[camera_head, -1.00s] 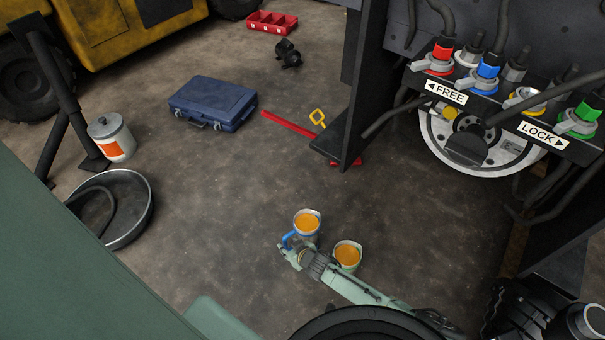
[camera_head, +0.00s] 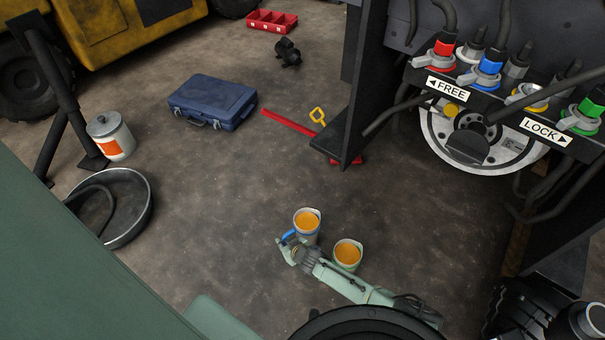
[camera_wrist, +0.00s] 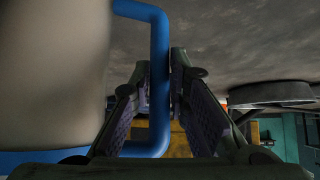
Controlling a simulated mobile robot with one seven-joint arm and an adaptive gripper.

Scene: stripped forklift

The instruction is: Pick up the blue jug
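The blue jug (camera_head: 306,223) stands on the floor at the lower middle of the head view. It is pale with a blue handle and blue trim, and orange shows in its top. My gripper (camera_head: 286,240) is at its handle, on the jug's lower-left side. In the wrist view, the blue handle (camera_wrist: 160,85) runs between my two fingertips, which close in on it from both sides. The pale jug body (camera_wrist: 55,75) fills the left of that view. The jug's lower part is partly hidden behind my gripper in the head view.
A similar jug with green trim (camera_head: 347,255) stands close to the right, beside my arm. A round black pan (camera_head: 140,215), a white canister (camera_head: 112,138) and a blue case (camera_head: 212,100) lie farther left. The forklift panel (camera_head: 490,100) is at right. Floor behind the jugs is clear.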

